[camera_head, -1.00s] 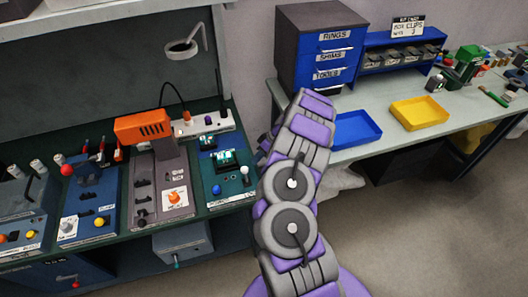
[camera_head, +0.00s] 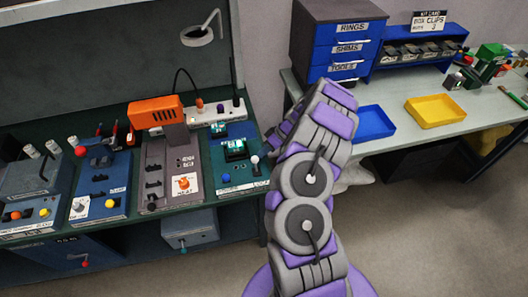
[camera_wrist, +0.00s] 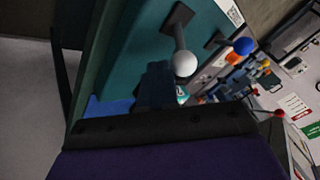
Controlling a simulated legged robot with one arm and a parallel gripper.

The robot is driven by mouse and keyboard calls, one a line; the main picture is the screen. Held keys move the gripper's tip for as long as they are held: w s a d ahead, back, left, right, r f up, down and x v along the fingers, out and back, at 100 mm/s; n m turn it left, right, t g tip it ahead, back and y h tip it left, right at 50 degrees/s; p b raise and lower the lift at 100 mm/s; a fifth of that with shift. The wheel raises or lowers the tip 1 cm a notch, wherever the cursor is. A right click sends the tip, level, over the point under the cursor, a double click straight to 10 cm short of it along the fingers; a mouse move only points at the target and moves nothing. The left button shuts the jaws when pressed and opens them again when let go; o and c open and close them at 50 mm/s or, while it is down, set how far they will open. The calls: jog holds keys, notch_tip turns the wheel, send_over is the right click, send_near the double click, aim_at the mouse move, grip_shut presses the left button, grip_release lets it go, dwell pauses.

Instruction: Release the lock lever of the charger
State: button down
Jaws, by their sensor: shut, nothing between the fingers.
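The charger is the teal unit (camera_head: 231,170) at the right end of the green bench in the head view. Its lever with a white ball end (camera_head: 255,160) stands at its right side, and a blue knob (camera_head: 225,177) sits to the left. In the wrist view the white ball (camera_wrist: 185,64) is on a grey shaft from the teal panel (camera_wrist: 145,40), with the blue knob (camera_wrist: 243,46) beyond. My gripper (camera_wrist: 157,85) is shut and empty just left of and below the ball. I cannot tell whether it touches. The arm hides it in the head view.
Left of the charger stand a grey unit with an orange head (camera_head: 155,111) and a blue unit (camera_head: 100,190). A light table at right holds blue drawers (camera_head: 338,40), a blue tray (camera_head: 374,122) and a yellow tray (camera_head: 435,111). The floor at right is clear.

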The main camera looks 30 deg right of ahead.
jog(key=shift+s+a+r+n+t+b, duration=0.1)
jog(key=shift+s+r+n+t+b, duration=0.25)
jog(key=shift+b, duration=0.6)
